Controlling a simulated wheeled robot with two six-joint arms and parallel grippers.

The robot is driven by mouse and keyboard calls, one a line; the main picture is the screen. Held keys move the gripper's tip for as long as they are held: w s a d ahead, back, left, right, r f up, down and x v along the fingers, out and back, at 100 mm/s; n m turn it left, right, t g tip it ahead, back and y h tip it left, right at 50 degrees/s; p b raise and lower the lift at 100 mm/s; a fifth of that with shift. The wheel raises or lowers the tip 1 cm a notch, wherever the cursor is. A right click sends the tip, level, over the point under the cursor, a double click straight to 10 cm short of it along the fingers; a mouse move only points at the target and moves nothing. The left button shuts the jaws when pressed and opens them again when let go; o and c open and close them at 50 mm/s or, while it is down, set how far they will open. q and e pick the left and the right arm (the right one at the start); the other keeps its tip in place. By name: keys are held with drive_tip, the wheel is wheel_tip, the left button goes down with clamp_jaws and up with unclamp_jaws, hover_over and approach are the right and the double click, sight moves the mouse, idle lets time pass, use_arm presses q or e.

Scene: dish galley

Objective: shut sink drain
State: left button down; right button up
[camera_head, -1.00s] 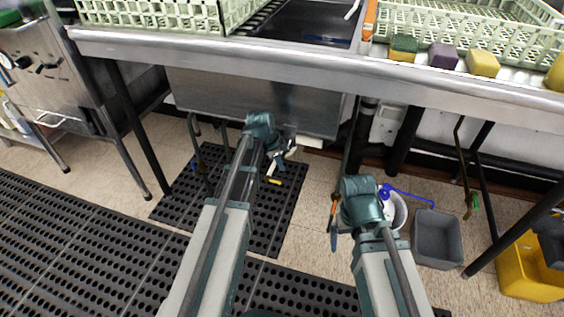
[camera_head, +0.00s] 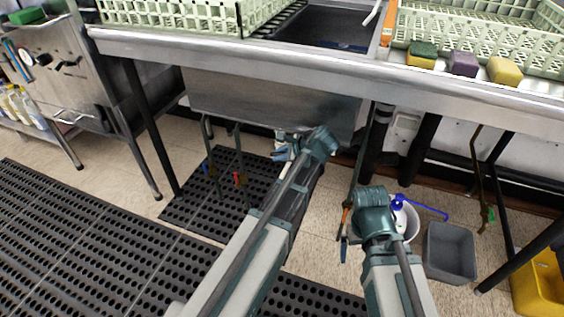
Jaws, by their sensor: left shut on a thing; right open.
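The sink's steel underside (camera_head: 265,100) hangs below the counter. Thin dark levers hang under it, one with a blue mark (camera_head: 206,167) and one with a red grip (camera_head: 239,179). My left gripper (camera_head: 282,150) is under the sink's right part, its fingers pointing left. It is shut on a drain handle, mostly hidden by the fingers and wrist. Another rod with an orange part (camera_head: 345,216) hangs to the right. My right gripper (camera_head: 345,242) is open beside it; its fingers are mostly hidden by the wrist, and I cannot tell whether they touch.
A white bucket with a blue item (camera_head: 400,208), a grey bin (camera_head: 450,252) and a yellow container (camera_head: 538,280) stand at the right. Counter legs (camera_head: 150,130) frame the space. Sponges (camera_head: 462,64) and green racks (camera_head: 430,25) are on the counter. Black mats (camera_head: 80,240) cover the floor.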

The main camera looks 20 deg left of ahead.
use_arm(q)
drive_tip(key=shift+a+r+y+b, duration=0.15)
drive_tip(key=shift+r+y+b, duration=0.5)
drive_tip(key=shift+y+b, duration=0.45)
drive_tip(key=shift+r+m+y+b, duration=0.35)
drive_tip(key=shift+r+y, duration=0.1)
drive_tip(key=shift+y, duration=0.25)
drive_tip(key=shift+r+t, duration=0.15)
drive_tip(key=shift+t, duration=0.15)
drive_tip(key=c, duration=0.8)
unclamp_jaws()
drive_tip(key=shift+c, duration=0.2)
